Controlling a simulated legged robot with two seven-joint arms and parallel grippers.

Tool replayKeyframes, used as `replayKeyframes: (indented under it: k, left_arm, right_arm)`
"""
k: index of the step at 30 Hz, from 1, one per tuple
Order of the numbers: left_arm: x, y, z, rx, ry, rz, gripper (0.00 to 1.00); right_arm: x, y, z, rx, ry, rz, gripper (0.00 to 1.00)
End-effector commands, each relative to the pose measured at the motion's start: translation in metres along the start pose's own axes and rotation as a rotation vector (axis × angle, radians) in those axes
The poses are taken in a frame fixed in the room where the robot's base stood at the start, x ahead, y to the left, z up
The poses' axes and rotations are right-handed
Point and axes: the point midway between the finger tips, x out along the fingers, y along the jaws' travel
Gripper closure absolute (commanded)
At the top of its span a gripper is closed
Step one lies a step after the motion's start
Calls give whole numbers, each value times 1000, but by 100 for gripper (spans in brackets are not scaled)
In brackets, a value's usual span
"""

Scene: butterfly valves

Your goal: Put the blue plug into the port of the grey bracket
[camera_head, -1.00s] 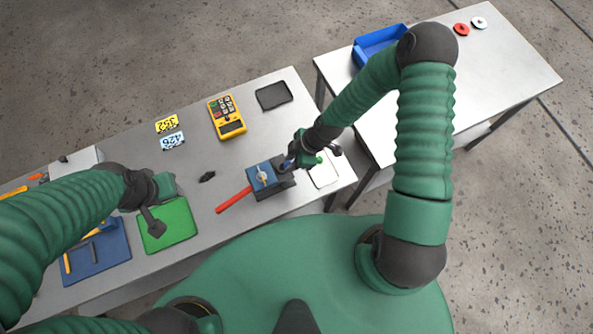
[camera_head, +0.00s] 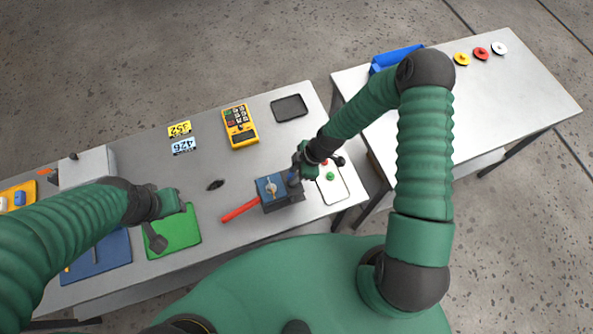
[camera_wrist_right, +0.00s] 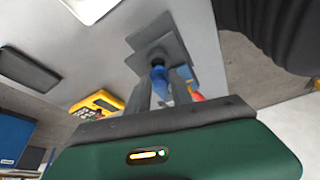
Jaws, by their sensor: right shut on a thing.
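My right gripper (camera_head: 296,176) is shut on the blue plug (camera_wrist_right: 159,80), which shows between its two fingers in the wrist view. The grey bracket (camera_wrist_right: 173,45) is straight ahead of the fingertips there, with a dark round port (camera_wrist_right: 157,57) in line with the plug. The plug's far end meets or overlaps the port in the picture; I cannot tell how deep it sits. In the head view the gripper is at the bracket's (camera_head: 294,193) upper right, hiding part of it. My left gripper (camera_head: 160,222) hovers over the green mat; its jaws are unclear.
A blue valve block (camera_head: 270,187) with a red handle (camera_head: 240,210) adjoins the bracket. A white tray (camera_head: 334,190) with small knobs lies to the right. A yellow meter (camera_head: 240,126) and black tray (camera_head: 289,108) lie behind. A small black part (camera_head: 215,184) lies left.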

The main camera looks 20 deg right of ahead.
Motion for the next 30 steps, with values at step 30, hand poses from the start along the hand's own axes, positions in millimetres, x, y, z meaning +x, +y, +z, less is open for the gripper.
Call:
replayKeyframes:
  k: [30]
  left_arm:
    - [4,0,1,0,0,0,60]
  right_arm:
    - [0,1,5,1,2,-1,100]
